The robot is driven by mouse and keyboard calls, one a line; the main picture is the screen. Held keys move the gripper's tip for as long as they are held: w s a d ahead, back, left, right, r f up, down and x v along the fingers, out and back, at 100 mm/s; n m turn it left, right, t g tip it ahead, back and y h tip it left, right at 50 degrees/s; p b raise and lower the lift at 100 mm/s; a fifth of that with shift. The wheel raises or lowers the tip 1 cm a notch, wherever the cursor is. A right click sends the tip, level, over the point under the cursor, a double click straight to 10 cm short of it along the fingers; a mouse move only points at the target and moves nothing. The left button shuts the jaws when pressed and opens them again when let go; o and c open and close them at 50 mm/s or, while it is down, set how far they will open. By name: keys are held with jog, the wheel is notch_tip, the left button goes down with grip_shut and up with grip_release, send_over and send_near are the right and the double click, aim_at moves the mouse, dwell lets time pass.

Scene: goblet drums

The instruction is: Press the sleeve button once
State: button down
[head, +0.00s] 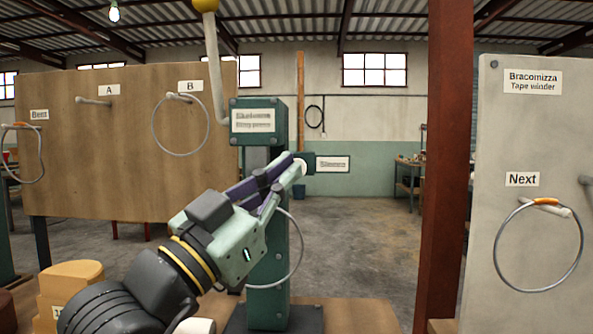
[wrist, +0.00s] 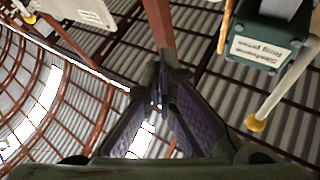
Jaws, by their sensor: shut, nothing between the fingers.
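The sleeve button shows as a small pale round face (head: 300,165) on a dark green housing at the right side of the green press post. Its white label, which seems to read "Sleeve" (head: 332,163), is right of it. My gripper (head: 295,162) is shut and empty, its fingertips at the button in the head view and partly covering it. I cannot tell whether they touch or press it. In the wrist view the closed fingertips (wrist: 160,92) point up the picture, and the button cannot be made out there.
The press head (head: 257,120) has a lever with a yellow knob (head: 206,5) on its left; both show in the wrist view. A ring hangs behind the post. A wooden board (head: 110,170) with rings stands left; a red-brown column (head: 444,150) and grey panel (head: 530,120) stand right.

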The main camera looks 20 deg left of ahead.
jog(key=shift+w, duration=0.1)
jog(key=w+a, duration=0.2)
jog(key=w, duration=0.6)
jog(key=shift+a+p, duration=0.25)
jog(key=shift+p, duration=0.2)
jog(key=shift+w, duration=0.2)
dwell(1.0)
jog(key=shift+w+a, duration=0.1)
jog(key=shift+w, duration=0.2)
jog(key=shift+w+a, duration=0.25)
jog(key=shift+w, duration=0.65)
dwell(1.0)
jog(key=shift+s, duration=0.1)
jog(key=shift+s+d+b, duration=0.2)
jog(key=shift+s, duration=0.4)
jog(key=shift+s+d+b, duration=0.15)
jog(key=shift+s+b, duration=0.05)
jog(key=shift+s, duration=0.35)
jog(key=shift+s+d+b, duration=0.15)
jog(key=shift+s+d, duration=0.1)
jog(key=shift+s, duration=0.55)
jog(key=shift+s+d+b, duration=0.1)
jog(key=shift+s+d, duration=0.1)
jog(key=shift+s, duration=0.65)
jog(key=shift+s+d+b, duration=0.15)
jog(key=shift+s+d, duration=0.1)
jog(key=shift+s, duration=0.55)
